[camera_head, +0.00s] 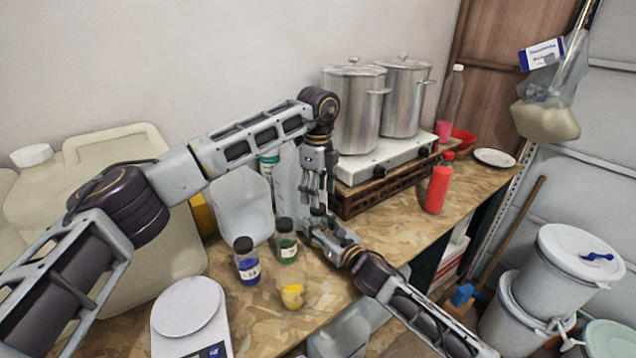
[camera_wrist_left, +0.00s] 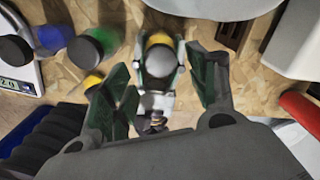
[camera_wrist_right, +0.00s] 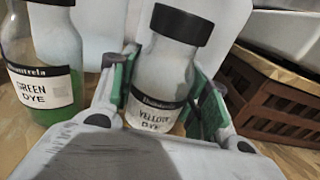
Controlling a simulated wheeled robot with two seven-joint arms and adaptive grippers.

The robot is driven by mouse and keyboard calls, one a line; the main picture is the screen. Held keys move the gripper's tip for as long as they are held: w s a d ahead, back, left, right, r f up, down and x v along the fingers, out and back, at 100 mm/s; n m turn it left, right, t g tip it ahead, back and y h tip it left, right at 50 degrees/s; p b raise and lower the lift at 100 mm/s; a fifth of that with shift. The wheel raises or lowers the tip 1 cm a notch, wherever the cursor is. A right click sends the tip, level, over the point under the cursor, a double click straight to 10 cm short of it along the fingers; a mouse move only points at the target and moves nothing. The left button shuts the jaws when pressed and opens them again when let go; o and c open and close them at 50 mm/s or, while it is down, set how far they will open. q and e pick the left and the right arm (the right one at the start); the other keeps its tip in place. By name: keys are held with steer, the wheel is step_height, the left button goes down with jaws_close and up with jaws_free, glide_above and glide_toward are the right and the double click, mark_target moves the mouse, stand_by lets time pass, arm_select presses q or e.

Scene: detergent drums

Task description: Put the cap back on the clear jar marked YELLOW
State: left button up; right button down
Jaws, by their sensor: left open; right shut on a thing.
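The clear jar marked YELLOW (camera_wrist_right: 158,85) stands between the fingers of my right gripper (camera_wrist_right: 165,95), which is shut on it. A black cap (camera_wrist_right: 181,22) is on its top in the right wrist view; whether it is fully seated I cannot tell. My right gripper also shows in the head view (camera_head: 322,236). My left gripper (camera_head: 318,192) is open and points down just above the jar. In the left wrist view its fingers (camera_wrist_left: 168,88) are spread to either side of the jar's round top (camera_wrist_left: 160,60), with no visible grip on it.
A green dye jar (camera_head: 287,241) and a blue jar (camera_head: 247,261), both capped, stand to the left. A small yellow object (camera_head: 292,296) lies in front. A scale (camera_head: 187,310) is at the front left. A stove (camera_head: 385,160) with two pots is behind right.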

mark_target(318, 226)
arm_select(q)
steer(key=shift+f, duration=2.25)
steer(key=c, duration=1.1)
